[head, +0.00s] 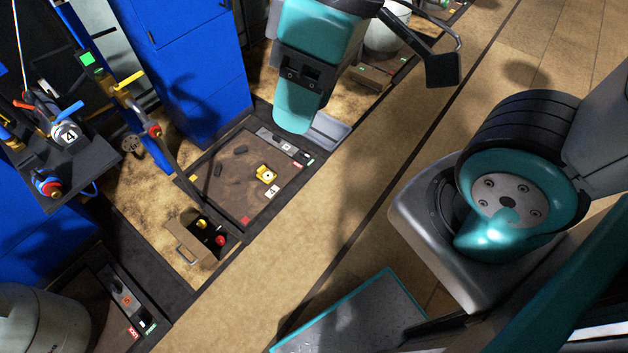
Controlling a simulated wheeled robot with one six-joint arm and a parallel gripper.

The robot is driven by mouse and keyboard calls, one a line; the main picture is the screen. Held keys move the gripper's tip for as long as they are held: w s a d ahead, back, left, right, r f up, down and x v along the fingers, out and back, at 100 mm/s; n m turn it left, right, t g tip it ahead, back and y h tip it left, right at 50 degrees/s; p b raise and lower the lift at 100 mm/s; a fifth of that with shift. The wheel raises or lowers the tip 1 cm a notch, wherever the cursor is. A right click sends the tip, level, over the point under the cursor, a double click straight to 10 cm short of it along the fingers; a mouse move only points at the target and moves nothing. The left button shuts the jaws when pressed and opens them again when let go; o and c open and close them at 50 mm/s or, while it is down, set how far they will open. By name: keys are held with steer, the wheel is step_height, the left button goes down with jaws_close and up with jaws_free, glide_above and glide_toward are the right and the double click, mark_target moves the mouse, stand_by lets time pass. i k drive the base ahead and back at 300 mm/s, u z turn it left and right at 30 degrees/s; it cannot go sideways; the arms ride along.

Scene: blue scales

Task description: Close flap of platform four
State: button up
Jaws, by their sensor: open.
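Platform four (237,187) is a dark, dirty floor plate with a white "4" tag and a yellow fitting on it. Beside its lower left edge is an open floor compartment with a yellow knob and a red knob (221,239) showing inside. A brown flap (186,247) with a metal handle stands raised on its left side. My teal arm hangs above and right of the platform, clear of the flap. A black pad (443,70) beside it looks like one finger of my gripper; the other finger is hidden. Nothing held is visible.
Blue cabinets (195,60) stand behind the platform. A pipe with yellow and red valve handles (130,90) runs down near the flap. A dark panel marked 4 (70,150) is at left. A grey tank (40,320) fills the lower left. The tan floor (320,210) to the right is open.

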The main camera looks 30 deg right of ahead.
mark_target(202, 254)
steer(key=z, duration=0.25)
steer(key=k, duration=0.4)
steer(key=u, duration=0.7)
steer(key=i, duration=0.65)
steer(key=u, duration=0.2)
